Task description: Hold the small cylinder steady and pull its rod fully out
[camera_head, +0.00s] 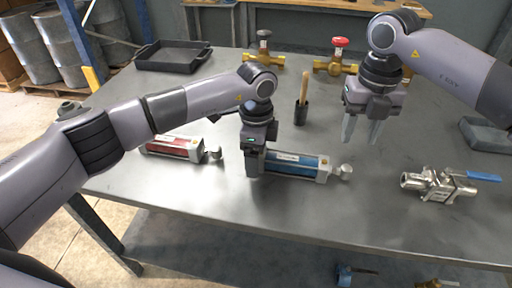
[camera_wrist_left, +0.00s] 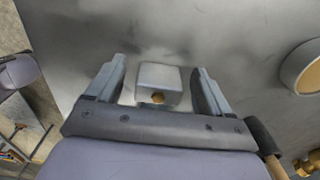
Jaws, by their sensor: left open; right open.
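A blue cylinder (camera_head: 296,163) with metal end blocks lies on the grey table, a round metal rod end (camera_head: 345,172) close to its right end. A shorter-looking red cylinder (camera_head: 174,147) lies to its left, with a similar rod end (camera_head: 215,153). My left gripper (camera_head: 253,172) is open at the blue cylinder's left end and hides part of it. In the left wrist view, a grey end block (camera_wrist_left: 159,82) with a brass fitting sits between its spread fingers, apart from both. My right gripper (camera_head: 361,130) is open and empty above the table, up and right of the blue cylinder.
A valve with a blue handle (camera_head: 437,184) lies at the right. A black cup with a wooden-handled tool (camera_head: 301,112), brass valves (camera_head: 335,66) and a black tray (camera_head: 173,57) stand farther back. The table is clear in front of the cylinders.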

